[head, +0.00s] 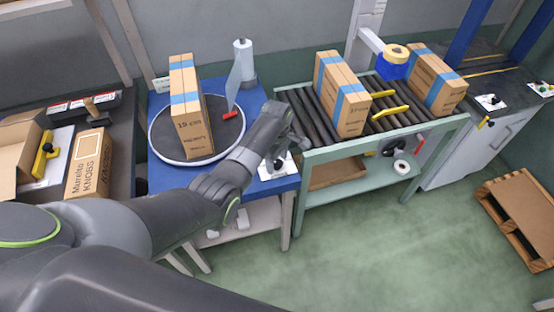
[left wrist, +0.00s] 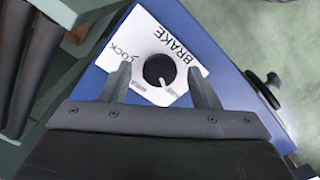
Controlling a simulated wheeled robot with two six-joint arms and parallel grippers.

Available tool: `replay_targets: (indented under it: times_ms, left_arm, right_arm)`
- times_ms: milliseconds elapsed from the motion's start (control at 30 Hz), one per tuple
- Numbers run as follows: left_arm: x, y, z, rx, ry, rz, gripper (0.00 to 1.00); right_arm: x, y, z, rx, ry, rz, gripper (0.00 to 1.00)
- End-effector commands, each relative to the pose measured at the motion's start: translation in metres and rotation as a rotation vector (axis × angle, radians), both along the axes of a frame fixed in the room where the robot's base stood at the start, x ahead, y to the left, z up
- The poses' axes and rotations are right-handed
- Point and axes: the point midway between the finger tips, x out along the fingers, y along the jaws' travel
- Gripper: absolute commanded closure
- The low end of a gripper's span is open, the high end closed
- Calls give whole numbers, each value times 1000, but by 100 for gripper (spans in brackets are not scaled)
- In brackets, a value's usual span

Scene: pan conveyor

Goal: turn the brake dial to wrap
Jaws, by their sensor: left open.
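The brake dial (left wrist: 159,70) is a round black knob on a white plate (left wrist: 150,35) printed BRAKE and LOCK. A light pointer mark shows at its lower edge in the left wrist view, turned away from LOCK. Smaller words below the knob are too small to read. My left gripper (left wrist: 159,68) is open, with one finger on each side of the knob; I cannot tell if either touches it. In the head view my left gripper (head: 292,138) is over the right front corner of the blue table, above the white plate (head: 279,166). My right gripper is not in view.
On the blue table (head: 255,187), a tall carton (head: 187,110) stands on the round turntable (head: 225,145), beside a film roll (head: 243,65). A roller conveyor (head: 300,107) with two cartons is at right. Open floor lies in front.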

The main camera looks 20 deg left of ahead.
Motion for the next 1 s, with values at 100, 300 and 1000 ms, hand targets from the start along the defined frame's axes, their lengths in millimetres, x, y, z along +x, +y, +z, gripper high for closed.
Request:
replay_targets:
  times_ms: [100,300,1000]
  left_arm:
    - [0,0,-3,0,0,-1,44]
    - [0,0,-3,0,0,-1,44]
    - [0,0,-1,0,1,-55,89]
  right_arm:
    - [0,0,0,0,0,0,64]
    - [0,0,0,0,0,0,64]
    - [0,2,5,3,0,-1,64]
